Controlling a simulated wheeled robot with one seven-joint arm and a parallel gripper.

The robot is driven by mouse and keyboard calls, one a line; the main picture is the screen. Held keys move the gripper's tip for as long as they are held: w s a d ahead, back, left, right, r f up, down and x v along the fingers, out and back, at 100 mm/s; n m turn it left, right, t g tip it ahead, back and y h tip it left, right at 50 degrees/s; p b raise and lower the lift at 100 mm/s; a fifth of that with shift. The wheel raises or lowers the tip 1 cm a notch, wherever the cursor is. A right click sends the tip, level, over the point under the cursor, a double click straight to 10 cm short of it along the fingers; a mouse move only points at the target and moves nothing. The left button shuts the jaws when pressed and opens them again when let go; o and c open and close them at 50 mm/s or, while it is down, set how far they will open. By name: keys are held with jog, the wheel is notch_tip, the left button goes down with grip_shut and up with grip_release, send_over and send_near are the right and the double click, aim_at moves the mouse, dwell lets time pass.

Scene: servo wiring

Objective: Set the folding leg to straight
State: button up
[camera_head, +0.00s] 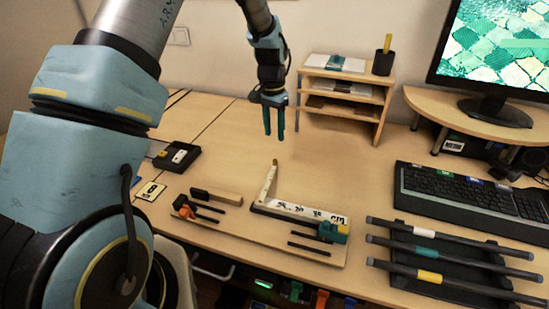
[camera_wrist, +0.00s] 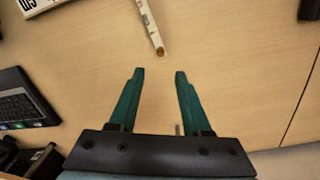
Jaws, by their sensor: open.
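The folding leg (camera_head: 268,185) is a slim whitish link with a brown tip, on the wooden board (camera_head: 215,228). It meets the left end of a white bar with dark markings (camera_head: 300,211) at a sharp bend, so it is not in line with the bar. A teal and black block (camera_head: 334,232) sits at the bar's right end. My gripper (camera_head: 274,136) is open and empty, pointing down above and behind the leg. In the wrist view the leg's tip (camera_wrist: 159,49) lies just beyond the gap between my fingertips (camera_wrist: 159,72), apart from both.
The board also holds a dark bar (camera_head: 215,196) and an orange-black part (camera_head: 183,207). A black tray with rods (camera_head: 445,262) and a keyboard (camera_head: 470,195) lie right. A small shelf (camera_head: 345,95) stands behind. The table behind the leg is clear.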

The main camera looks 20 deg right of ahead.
aim_at(275, 160)
notch_tip(275, 160, down, 10)
jog(key=p, duration=0.2)
jog(key=shift+s+p, duration=0.15)
jog(key=shift+p, duration=0.2)
grip_shut()
dwell(1.3)
